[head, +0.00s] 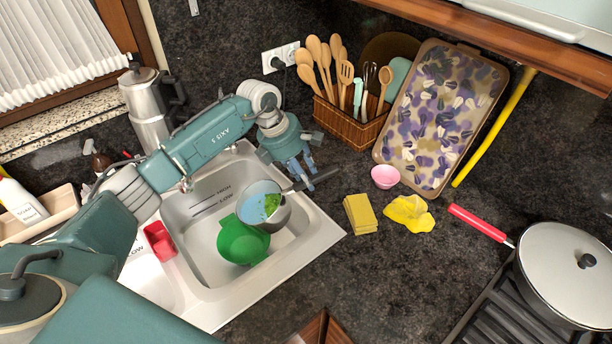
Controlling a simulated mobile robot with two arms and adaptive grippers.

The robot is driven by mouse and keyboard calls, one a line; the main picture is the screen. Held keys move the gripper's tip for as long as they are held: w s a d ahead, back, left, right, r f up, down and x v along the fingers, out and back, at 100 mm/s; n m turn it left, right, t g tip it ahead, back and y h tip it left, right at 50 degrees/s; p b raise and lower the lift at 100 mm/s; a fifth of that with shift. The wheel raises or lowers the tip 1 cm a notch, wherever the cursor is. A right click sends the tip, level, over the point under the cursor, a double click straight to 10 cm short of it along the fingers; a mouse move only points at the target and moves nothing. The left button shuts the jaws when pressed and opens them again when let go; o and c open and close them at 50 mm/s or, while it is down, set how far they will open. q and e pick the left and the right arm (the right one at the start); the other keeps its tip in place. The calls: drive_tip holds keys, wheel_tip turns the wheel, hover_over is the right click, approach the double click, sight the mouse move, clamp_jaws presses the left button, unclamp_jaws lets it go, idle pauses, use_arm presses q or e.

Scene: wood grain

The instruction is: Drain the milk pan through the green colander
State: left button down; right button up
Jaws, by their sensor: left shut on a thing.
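The milk pan (281,217) is a small grey pan with pale blue liquid and green pieces in it. Its dark handle (324,177) points right. My left gripper (300,180) is shut on the handle and holds the pan over the sink, at the upper right of the green colander (238,243). The pan overlaps the colander's edge in the picture; I cannot tell the height gap between them. The colander sits in the right basin of the sink (185,220). Its inside is partly visible and looks empty. My right gripper is not in view.
Yellow sponges (360,214), a yellow cloth (409,212) and a pink bowl (385,177) lie right of the sink. A lidded pan (565,262) stands on the hob. A utensil basket (345,124) and patterned tray (437,115) stand behind. A red item (159,241) sits on the sink divider.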

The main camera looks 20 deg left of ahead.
use_arm(q)
drive_tip(key=shift+r, duration=0.1)
drive_tip(key=shift+s+a+r, duration=0.1)
drive_tip(key=shift+a+r, duration=0.1)
drive_tip(key=shift+a, duration=0.05)
drive_tip(key=shift+s+a+r+t+h+b, duration=0.1)
drive_tip(key=shift+a+r+t+h+b, duration=0.05)
drive_tip(key=shift+r+t+h+b, duration=0.15)
drive_tip(key=shift+s+a+r+t+h+b, duration=0.1)
drive_tip(key=shift+r+h+b, duration=0.1)
drive_tip(key=shift+r, duration=0.2)
drive_tip(key=shift+s+a+r+b, duration=0.15)
drive_tip(key=shift+a+b, duration=0.15)
drive_tip(key=shift+b, duration=0.2)
drive_tip(key=shift+s+a+r+t+h+b, duration=0.25)
drive_tip(key=shift+r+t+h+b, duration=0.1)
drive_tip(key=shift+h, duration=0.15)
drive_tip(key=shift+a+r, duration=0.1)
drive_tip(key=shift+r, duration=0.25)
